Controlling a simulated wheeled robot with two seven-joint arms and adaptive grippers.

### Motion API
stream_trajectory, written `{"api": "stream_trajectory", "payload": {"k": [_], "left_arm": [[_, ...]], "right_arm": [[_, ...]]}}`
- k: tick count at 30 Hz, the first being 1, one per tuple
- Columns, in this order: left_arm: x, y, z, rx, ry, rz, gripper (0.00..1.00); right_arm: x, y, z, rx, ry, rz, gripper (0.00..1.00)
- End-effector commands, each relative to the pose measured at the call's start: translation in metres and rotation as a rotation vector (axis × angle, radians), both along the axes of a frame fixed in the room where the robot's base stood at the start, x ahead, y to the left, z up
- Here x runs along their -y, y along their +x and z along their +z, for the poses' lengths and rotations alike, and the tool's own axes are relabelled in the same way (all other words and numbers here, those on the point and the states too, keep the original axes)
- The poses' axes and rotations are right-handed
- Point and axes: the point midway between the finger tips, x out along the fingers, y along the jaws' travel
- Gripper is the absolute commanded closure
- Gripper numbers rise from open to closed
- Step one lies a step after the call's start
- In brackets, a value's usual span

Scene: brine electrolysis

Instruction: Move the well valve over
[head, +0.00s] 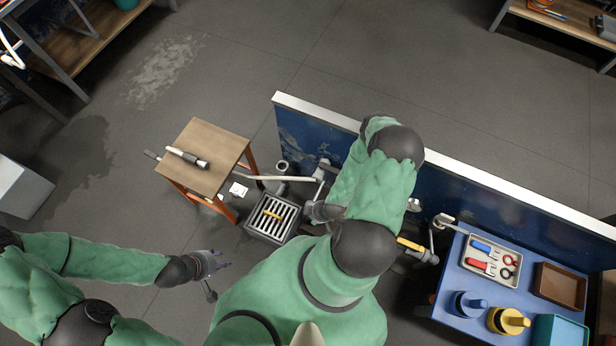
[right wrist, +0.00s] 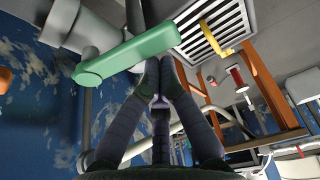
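A green lever handle (right wrist: 130,55), which looks like the well valve, sits on grey pipework in the right wrist view. It lies slantwise across the view, just beyond my right fingertips. My right gripper (right wrist: 158,78) has its fingers drawn together at the tips, close to the lever's lower edge; I cannot tell whether they touch it. In the head view my right gripper (head: 322,212) shows only in part beside the blue wall, and my right arm hides the lever. My left gripper (head: 217,268) hangs over bare floor at the lower left, fingers spread and empty.
A floor grate (head: 256,229) with a yellow piece (head: 271,214) on it lies left of my right gripper. A wooden stool (head: 214,150) carries a dark and white tool. A blue wall (head: 300,135) stands behind; a blue table (head: 452,300) holds trays at right.

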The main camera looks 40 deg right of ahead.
Motion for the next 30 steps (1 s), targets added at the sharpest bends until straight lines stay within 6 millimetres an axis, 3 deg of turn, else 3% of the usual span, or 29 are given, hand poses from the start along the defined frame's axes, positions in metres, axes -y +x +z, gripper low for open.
{"api": "stream_trajectory", "payload": {"k": [10,30], "left_arm": [[0.000,0.000,-0.001,0.001,0.000,0.000,0.60],[0.000,0.000,-0.001,0.000,0.000,0.000,0.60]], "right_arm": [[0.002,-0.014,0.000,-0.001,0.001,0.024,1.00],[0.003,-0.015,0.000,0.000,0.001,0.022,1.00]]}}
